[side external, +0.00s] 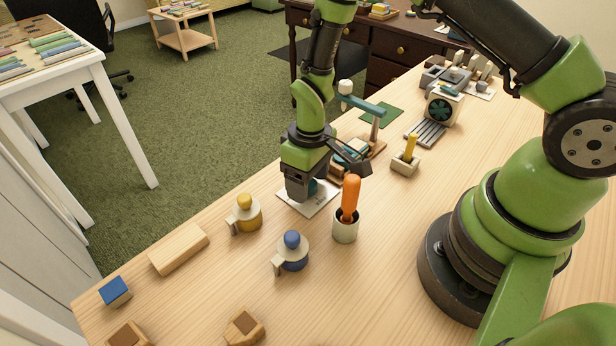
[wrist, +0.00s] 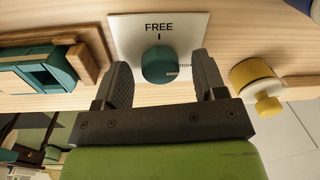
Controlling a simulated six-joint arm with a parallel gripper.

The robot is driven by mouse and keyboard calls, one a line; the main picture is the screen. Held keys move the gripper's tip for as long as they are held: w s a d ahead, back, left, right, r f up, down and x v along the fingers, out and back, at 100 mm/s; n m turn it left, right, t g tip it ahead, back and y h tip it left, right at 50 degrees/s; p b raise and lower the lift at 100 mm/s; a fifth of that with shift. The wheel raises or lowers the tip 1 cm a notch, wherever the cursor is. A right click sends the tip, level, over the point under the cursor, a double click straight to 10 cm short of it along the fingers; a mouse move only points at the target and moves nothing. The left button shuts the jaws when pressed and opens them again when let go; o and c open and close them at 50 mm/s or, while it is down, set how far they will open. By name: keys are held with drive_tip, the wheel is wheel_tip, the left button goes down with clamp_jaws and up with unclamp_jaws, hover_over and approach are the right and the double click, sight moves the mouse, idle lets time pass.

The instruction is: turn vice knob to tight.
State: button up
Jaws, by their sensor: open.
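The teal round knob (wrist: 159,65) sits on a white plate (wrist: 125,32) marked FREE, with a short tick below that word. A second word at the knob's right is partly covered, and I read only its last letters. A pale line on the knob runs toward its right edge, near that word. My gripper (wrist: 161,70) is open, with one finger on each side of the knob; I cannot tell whether either touches it. In the side view my gripper (side external: 303,190) is low over the plate (side external: 322,207) and hides most of the knob.
An orange-handled tool in a cup (side external: 345,228) stands close at the right of my gripper. A yellow-topped pot (side external: 246,216) and a blue-topped pot (side external: 292,254) stand in front. A teal device on a wooden base (wrist: 50,65) is left of the plate in the wrist view.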

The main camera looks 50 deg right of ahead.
wheel_tip(320, 180, up, 10)
drive_tip(key=shift+d, duration=0.35)
idle(0.4)
drive_tip(key=f+n, duration=0.8)
drive_tip(key=f, duration=0.2)
drive_tip(key=shift+w+a+n, duration=0.1)
drive_tip(key=shift+a+n, duration=0.3)
drive_tip(key=shift+c, duration=0.5)
